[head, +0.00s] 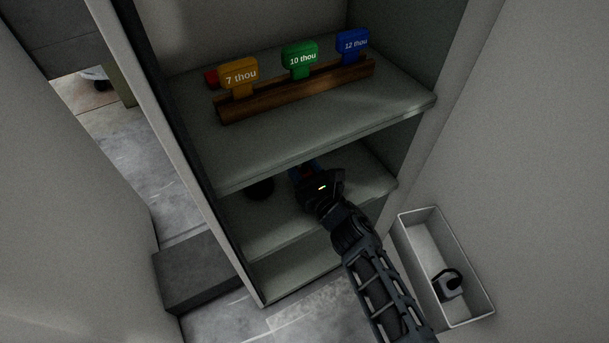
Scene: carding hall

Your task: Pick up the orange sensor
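An orange tag marked "7 thou" (239,77) stands upright at the left end of a wooden rack (300,92) on the upper shelf. It is the only clearly orange thing in view, and I cannot tell whether it is the sensor. My gripper (307,172) reaches into the compartment below that shelf, apart from the tag. Its fingers are dark and partly hidden by the wrist. Small red and blue patches show at its tip, but I cannot tell what they belong to or whether the fingers are open or shut.
A green tag "10 thou" (299,59) and a blue tag "12 thou" (352,45) share the rack. A red thing (211,77) sits behind the orange tag. A dark round thing (261,188) is left of my gripper. A white bin (408,228) holding a dark-handled object stands right.

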